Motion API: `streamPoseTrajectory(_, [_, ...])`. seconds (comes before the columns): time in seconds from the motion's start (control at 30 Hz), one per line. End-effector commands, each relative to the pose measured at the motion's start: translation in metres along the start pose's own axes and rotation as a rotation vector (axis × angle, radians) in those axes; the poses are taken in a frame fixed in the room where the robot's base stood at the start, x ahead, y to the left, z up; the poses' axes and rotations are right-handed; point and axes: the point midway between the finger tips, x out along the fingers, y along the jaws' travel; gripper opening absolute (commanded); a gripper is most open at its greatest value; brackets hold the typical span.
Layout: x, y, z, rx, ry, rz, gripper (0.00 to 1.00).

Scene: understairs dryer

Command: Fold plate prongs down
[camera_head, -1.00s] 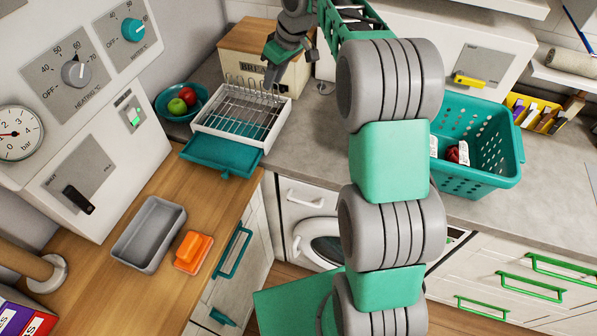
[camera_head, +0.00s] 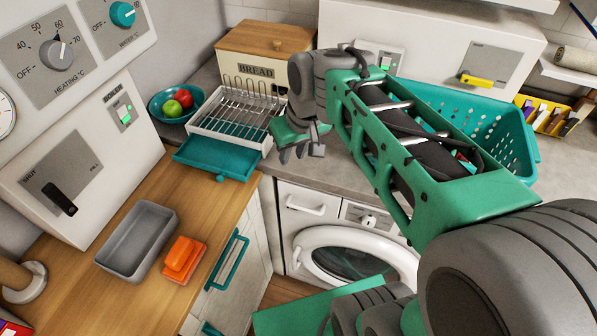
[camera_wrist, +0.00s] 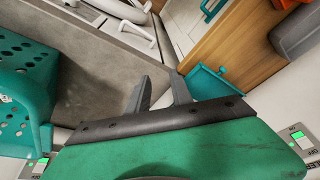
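The dish rack (camera_head: 204,139) is a white tray with a wire grid on the counter corner. Its metal plate prongs (camera_head: 252,88) stand upright in a row along the back. My gripper (camera_head: 301,152) is just to the right of the rack's front corner, apart from the prongs and pointing down toward the front. Its two grey fingers are spread with nothing between them, as the wrist view (camera_wrist: 160,92) shows. The rack's teal drip tray (camera_head: 212,158) sticks out at the front and also shows in the wrist view (camera_wrist: 208,82). The prongs cannot be made out in the wrist view.
A bread box (camera_head: 265,50) stands behind the rack. A teal fruit bowl (camera_head: 165,113) is at its left. A teal basket (camera_head: 490,125) stands on the right, partly behind my arm. A grey tub (camera_head: 137,240) and orange sponge (camera_head: 184,258) lie on the wooden counter.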

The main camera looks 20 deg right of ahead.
Motion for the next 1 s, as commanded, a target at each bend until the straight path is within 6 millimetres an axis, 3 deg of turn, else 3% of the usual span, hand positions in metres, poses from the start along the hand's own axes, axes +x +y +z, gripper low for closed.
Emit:
streamPoseTrajectory(0.2, [0.01, 0.0, 0.032, 0.047, -0.003, 0.023, 0.27])
streamPoseTrajectory(0.63, [0.012, 0.003, 0.037, 0.083, -0.004, 0.034, 0.27])
streamPoseTrajectory(0.73, [0.032, 0.009, 0.073, 0.148, -0.061, 0.059, 0.27])
streamPoseTrajectory(0.8, [0.035, 0.011, 0.102, 0.178, -0.066, 0.083, 0.27])
streamPoseTrajectory(0.83, [0.034, 0.01, 0.108, 0.177, -0.057, 0.088, 0.27])
streamPoseTrajectory(0.9, [0.027, 0.005, 0.11, 0.169, -0.028, 0.09, 0.25])
streamPoseTrajectory(1.0, [0.013, 0.005, 0.096, 0.164, 0.003, 0.094, 0.17])
